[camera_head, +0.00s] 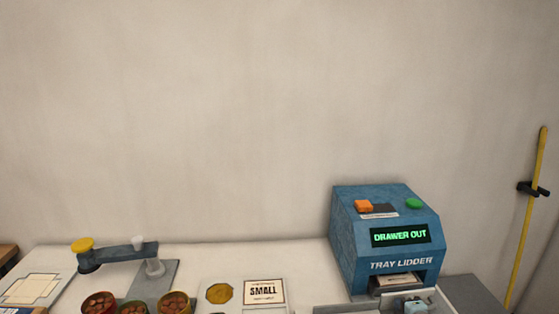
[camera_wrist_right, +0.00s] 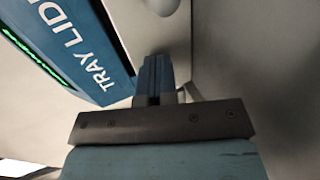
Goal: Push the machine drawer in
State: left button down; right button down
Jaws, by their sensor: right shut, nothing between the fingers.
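The blue tray lidder machine (camera_head: 385,240) stands on the right part of the table against the wall. Its green display (camera_head: 401,235) reads DRAWER OUT. A pale printed piece shows in the dark opening (camera_head: 403,281) low on its front. The pale drawer (camera_head: 360,309) sticks out in front of the opening, mostly cut off by the picture's lower edge. My right gripper (camera_head: 416,305) is at the lower edge, in front of the machine. In the right wrist view its fingers (camera_wrist_right: 153,75) are shut and empty, beside the machine's lettered front (camera_wrist_right: 95,60). Whether they touch the drawer cannot be told. My left gripper is out of view.
A small card marked SMALL (camera_head: 263,291) lies left of the machine. Several bowls of chestnuts (camera_head: 174,302) stand further left, near a grey stand with a blue arm (camera_head: 125,256). A yellow pole (camera_head: 528,215) hangs on the right wall. The wall above the table is clear.

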jog(key=shift+w+a, duration=0.15)
jog(key=shift+w, duration=0.9)
jog(key=shift+s+d+p, duration=0.2)
jog(key=shift+s+p, duration=0.25)
jog(key=shift+s, duration=1.3)
jog(key=shift+s+d+p, duration=0.15)
jog(key=shift+s+p, duration=0.3)
jog(key=shift+s, duration=1.85)
